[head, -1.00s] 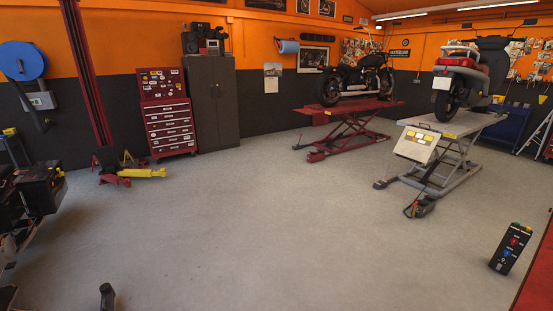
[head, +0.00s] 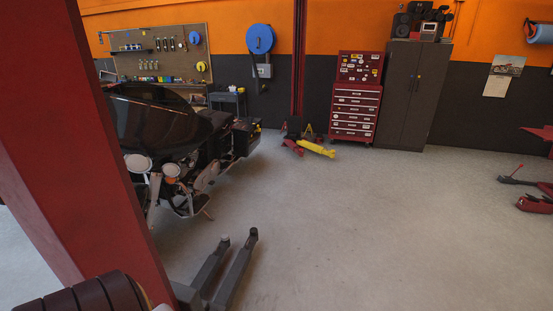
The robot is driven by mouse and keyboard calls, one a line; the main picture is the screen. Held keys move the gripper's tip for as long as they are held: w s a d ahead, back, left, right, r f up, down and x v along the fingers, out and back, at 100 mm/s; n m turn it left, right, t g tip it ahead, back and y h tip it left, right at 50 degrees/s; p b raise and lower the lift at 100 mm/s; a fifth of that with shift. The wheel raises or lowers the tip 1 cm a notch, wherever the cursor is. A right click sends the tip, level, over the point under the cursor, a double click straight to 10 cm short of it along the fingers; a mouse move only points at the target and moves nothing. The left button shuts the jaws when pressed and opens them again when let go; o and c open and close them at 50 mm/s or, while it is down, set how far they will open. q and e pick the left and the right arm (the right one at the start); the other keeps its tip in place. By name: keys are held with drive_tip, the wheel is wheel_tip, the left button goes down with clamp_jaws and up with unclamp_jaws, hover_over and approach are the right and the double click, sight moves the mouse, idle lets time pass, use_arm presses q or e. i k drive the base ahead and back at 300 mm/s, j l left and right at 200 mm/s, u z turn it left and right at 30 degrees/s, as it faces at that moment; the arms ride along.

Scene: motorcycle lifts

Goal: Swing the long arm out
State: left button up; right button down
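Two dark grey lift arms lie low over the floor beside the foot of a red post (head: 85,140) in the head view. They run side by side, away from me and slightly right. The right arm (head: 236,270) reaches a little farther in the picture than the left arm (head: 208,268). Each has a raised rounded end. I cannot tell for certain which is the long arm. Their near ends are cut off or hidden at the lower edge. Neither of my grippers is in view, and nothing is seen touching the arms.
A dark glossy vehicle (head: 170,130) stands behind the post at left. A yellow and red floor jack (head: 316,148) lies by a far red post (head: 299,60). A red tool chest (head: 355,105) and grey cabinet (head: 414,95) line the wall.

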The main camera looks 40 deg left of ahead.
sight(225, 297)
drive_tip(key=i+u, duration=0.6)
drive_tip(key=i, duration=0.2)
drive_tip(key=i+j, duration=0.1)
drive_tip(key=i, duration=0.3)
drive_tip(key=i+j, duration=0.15)
drive_tip(key=i, duration=0.25)
drive_tip(key=i+j+u, duration=0.35)
drive_tip(key=i+j, duration=0.5)
drive_tip(key=j, duration=0.15)
